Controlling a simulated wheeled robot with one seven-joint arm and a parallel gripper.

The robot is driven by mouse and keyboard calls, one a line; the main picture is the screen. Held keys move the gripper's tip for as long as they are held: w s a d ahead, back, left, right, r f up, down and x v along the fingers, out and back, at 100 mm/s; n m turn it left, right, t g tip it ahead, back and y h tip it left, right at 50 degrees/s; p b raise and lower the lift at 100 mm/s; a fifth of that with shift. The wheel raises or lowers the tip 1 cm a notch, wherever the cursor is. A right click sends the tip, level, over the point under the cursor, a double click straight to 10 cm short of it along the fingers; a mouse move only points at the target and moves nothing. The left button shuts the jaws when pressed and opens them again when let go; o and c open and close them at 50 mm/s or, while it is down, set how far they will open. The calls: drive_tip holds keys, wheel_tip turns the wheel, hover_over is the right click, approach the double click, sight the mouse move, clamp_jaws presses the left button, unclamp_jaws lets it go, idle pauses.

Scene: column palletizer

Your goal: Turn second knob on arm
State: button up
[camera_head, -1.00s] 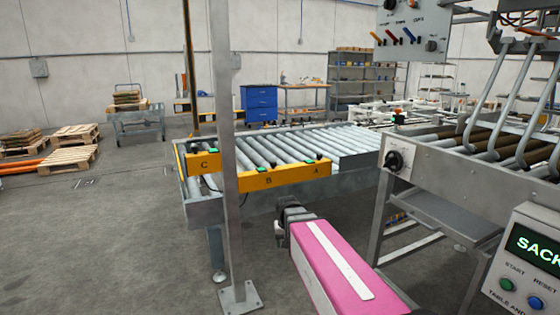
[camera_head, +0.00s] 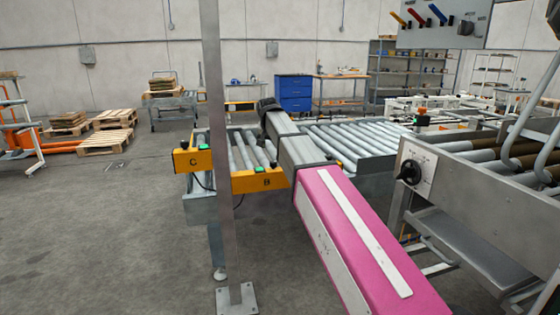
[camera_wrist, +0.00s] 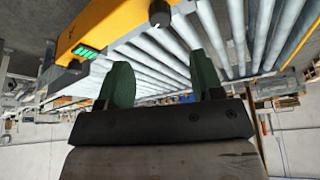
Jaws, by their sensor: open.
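Yellow bars with black knobs and green-lit buttons run along the front of the roller table; letters C (camera_head: 193,161) and B (camera_head: 262,182) show in the head view. In the wrist view, the yellow bar (camera_wrist: 108,22) has a dark round knob (camera_wrist: 159,13) on it, near a green-lit button (camera_wrist: 85,52). My gripper (camera_wrist: 161,78) is open, its two green fingers apart and nothing between them. The knob appears beyond the fingertips, not between them. In the head view my pink arm reaches over the table and hides the bar's right part.
A grey post (camera_head: 219,150) stands close left of my arm. At right, a metal frame carries a black rotary knob (camera_head: 410,172). A panel with coloured levers (camera_head: 440,24) hangs at upper right. Open floor lies at left, with pallets (camera_head: 107,140) further back.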

sight(273, 162)
drive_tip(key=x, duration=1)
drive_tip(key=shift+w+f, duration=0.2)
drive_tip(key=shift+f, duration=0.1)
drive_tip(key=c, duration=0.9)
